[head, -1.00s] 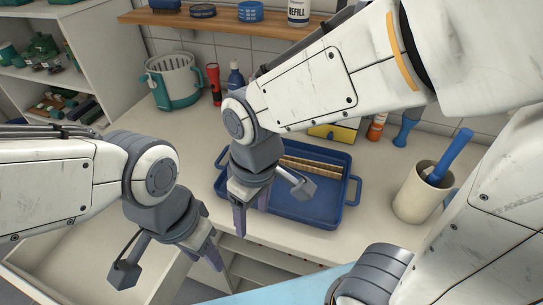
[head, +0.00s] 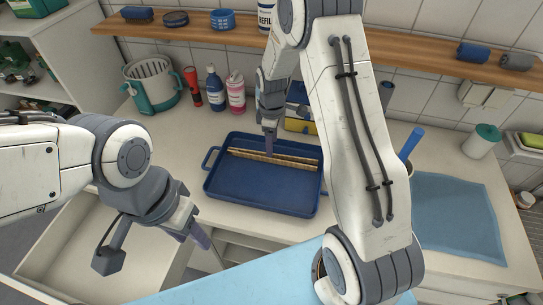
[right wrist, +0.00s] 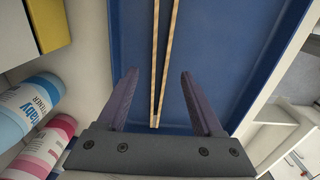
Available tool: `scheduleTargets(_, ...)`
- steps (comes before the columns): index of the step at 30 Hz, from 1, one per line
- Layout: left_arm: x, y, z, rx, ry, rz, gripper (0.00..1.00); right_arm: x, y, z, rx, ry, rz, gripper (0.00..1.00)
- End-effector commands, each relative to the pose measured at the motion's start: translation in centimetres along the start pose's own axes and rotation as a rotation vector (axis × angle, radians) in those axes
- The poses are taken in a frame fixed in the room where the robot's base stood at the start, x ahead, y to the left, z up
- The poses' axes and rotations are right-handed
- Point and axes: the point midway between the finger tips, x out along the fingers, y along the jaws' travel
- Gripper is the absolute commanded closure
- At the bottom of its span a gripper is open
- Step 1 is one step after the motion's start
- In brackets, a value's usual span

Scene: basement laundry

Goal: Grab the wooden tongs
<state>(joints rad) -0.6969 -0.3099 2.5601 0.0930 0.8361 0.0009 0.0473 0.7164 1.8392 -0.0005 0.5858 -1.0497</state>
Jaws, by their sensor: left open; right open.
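The wooden tongs (head: 290,161) lie in the blue tray (head: 238,188) on the counter, along its back side. In the right wrist view the tongs (right wrist: 154,62) show as two long thin slats that meet near one end. My right gripper (head: 270,146) is open over the left part of the tongs. In the right wrist view its two fingers (right wrist: 158,98) stand on either side of the tongs' near end, with space on both sides. My left gripper (head: 197,243) is open and empty in front of the counter, left of the tray, away from the tongs.
Behind the tray stand a blue bottle (head: 215,88), a pink bottle (head: 236,92) and a yellow box (head: 299,125). A teal and white basket (head: 150,83) is at back left. A blue cloth (head: 455,215) lies at right. A wooden shelf (head: 420,62) runs above the counter.

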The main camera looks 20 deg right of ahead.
Motion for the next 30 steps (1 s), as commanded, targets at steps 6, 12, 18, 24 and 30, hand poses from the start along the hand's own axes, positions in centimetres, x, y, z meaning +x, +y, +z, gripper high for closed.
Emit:
scheduleTargets(6, -1.5, 0.1, -0.1, -0.001, 0.0, 0.0, 0.55, 2.0, -0.2, 0.1, 0.0, -0.003, -0.005, 0.32)
scheduleTargets(12, -2.3, 0.2, -0.1, -0.001, 0.0, 0.0, 0.55, 4.7, -0.1, 0.0, 0.001, -0.002, -0.003, 0.32)
scheduleTargets(18, -2.3, 0.2, -0.1, -0.001, 0.0, 0.0, 0.55, 5.4, -0.1, 0.0, 0.001, 0.0, 0.0, 0.32)
scheduleTargets(24, -2.3, 0.2, -0.1, -0.001, 0.0, 0.0, 0.55, 5.4, -0.1, 0.0, 0.001, 0.0, 0.0, 0.67)
scheduleTargets(30, -2.3, 0.2, -0.1, -0.001, 0.0, 0.0, 0.55, 5.3, 0.0, 0.0, 0.001, 0.0, 0.0, 1.0)
